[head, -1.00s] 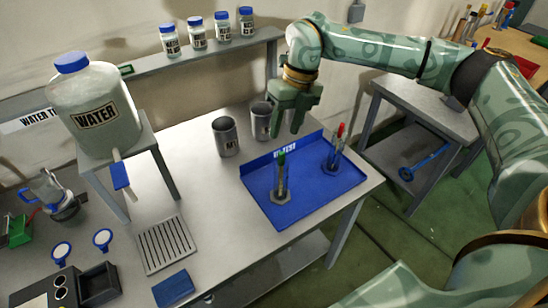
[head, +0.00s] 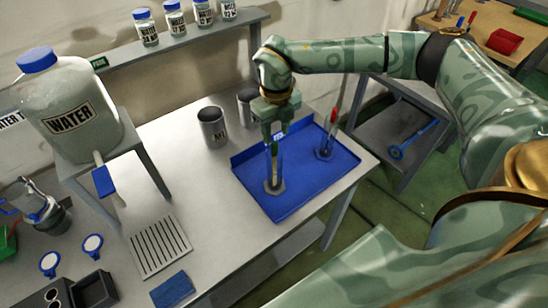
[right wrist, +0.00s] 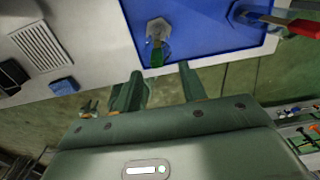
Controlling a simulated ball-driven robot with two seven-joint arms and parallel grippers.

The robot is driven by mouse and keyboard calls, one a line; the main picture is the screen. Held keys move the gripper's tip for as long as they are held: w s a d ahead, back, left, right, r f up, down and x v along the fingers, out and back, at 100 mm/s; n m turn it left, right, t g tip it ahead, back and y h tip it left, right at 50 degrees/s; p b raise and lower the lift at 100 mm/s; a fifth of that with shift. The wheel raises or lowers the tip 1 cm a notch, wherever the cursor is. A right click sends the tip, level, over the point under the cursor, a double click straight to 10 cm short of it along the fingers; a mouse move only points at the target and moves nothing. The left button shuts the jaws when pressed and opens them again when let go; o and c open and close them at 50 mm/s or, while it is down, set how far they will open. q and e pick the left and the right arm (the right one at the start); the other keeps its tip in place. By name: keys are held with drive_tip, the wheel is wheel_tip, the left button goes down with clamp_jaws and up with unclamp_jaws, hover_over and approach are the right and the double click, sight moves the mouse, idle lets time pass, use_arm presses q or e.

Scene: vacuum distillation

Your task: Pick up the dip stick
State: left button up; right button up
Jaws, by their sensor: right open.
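A green-topped stick (head: 274,150) stands upright in a clear holder with a grey base (head: 274,187) on the blue tray (head: 300,197). A red-topped stick (head: 333,117) stands in a similar holder (head: 325,150) farther right on the tray. I cannot tell which one is the dip stick. My right gripper (head: 275,133) is open, above and very close to the green top. In the right wrist view the green top (right wrist: 157,55) lies just beyond and between the fingertips (right wrist: 160,75); contact is not clear. The red top (right wrist: 295,27) is off to the right. My left gripper is not in view.
Metal beakers (head: 213,128) stand behind the tray, one partly hidden by my gripper. A water jug (head: 70,95) sits on a stand at left. A grated plate (head: 160,246) and blue pad (head: 172,290) lie in front. Bare table surrounds the tray's left side.

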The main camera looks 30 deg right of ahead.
drive_tip(key=f, duration=0.4)
drive_tip(key=shift+w+a+f, duration=0.1)
drive_tip(key=shift+a+f, duration=0.05)
drive_tip(key=shift+a, duration=0.1)
clamp_jaws()
wheel_tip(320, 180, up, 18)
drive_tip(key=shift+p, duration=0.35)
wheel_tip(320, 180, up, 18)
drive_tip(key=p, duration=1.7)
hover_over(274, 143)
drive_tip(key=shift+d, duration=0.1)
